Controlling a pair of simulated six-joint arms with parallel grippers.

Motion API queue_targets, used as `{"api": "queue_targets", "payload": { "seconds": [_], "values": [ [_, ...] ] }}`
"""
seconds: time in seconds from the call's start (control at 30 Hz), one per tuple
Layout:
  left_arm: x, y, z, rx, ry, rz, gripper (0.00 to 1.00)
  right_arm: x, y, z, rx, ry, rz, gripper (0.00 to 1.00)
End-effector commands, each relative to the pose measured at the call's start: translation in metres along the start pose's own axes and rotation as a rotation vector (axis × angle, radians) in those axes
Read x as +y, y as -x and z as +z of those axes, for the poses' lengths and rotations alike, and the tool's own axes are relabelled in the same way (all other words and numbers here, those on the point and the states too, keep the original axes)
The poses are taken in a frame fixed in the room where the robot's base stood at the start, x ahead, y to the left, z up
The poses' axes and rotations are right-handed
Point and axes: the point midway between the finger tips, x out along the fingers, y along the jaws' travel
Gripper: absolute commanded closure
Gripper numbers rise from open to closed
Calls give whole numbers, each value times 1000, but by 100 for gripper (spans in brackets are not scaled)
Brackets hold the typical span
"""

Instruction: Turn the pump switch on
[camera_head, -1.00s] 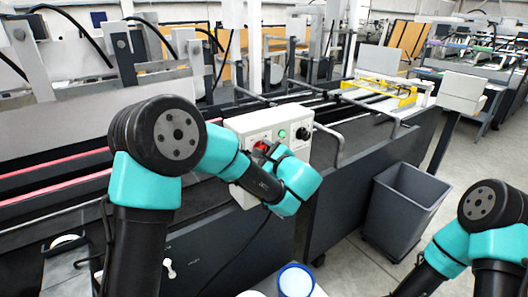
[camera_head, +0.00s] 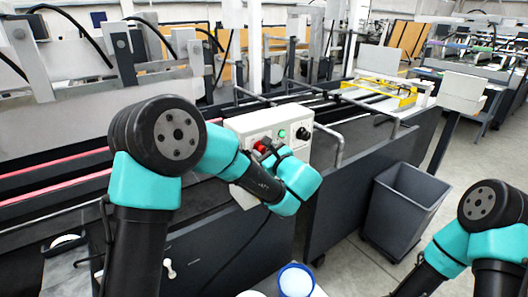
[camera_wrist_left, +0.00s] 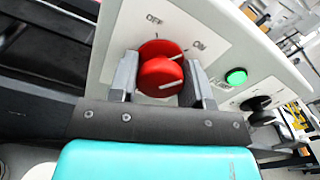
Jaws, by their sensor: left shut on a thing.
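The pump switch is a red rotary knob (camera_wrist_left: 160,74) on a white control box (camera_head: 240,124). It also shows in the head view (camera_head: 261,146), partly hidden by my left gripper (camera_head: 272,151). In the left wrist view my left gripper (camera_wrist_left: 162,82) has one grey finger on each side of the knob, shut on it. The labels OFF and ON are printed above the knob, with ON to the right. A white line on the knob's face slants up to the right. My right arm is at the lower right; its gripper is out of view.
A green button (camera_wrist_left: 236,76) and a black knob (camera_wrist_left: 256,103) sit on the box to the right of the red knob. A curved grey handle (camera_head: 340,146) stands right of the box. A grey bin (camera_head: 402,205) stands on the floor.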

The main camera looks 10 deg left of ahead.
Motion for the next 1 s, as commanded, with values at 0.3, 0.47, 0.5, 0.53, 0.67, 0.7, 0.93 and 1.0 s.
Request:
{"api": "queue_targets", "payload": {
  "seconds": [0.3,0.47,0.5,0.53,0.67,0.7,0.93,1.0],
  "values": [
    [0,0,0,0,0,0,34,0,0,0,0,0,0,57],
    [0,0,0,0,0,0,30,0,0,0,0,0,0,57],
    [0,0,0,0,0,0,30,0,0,0,0,0,0,57],
    [0,0,0,0,1,0,30,0,0,0,0,0,0,57],
    [0,3,0,0,1,-1,30,0,0,0,0,0,0,57],
    [0,5,0,0,1,-2,30,0,0,0,0,0,0,57],
    [-1,32,0,1,-1,-4,30,0,0,0,0,0,0,57],
    [-1,45,0,1,0,-4,30,0,0,0,0,0,0,57]
  ]
}}
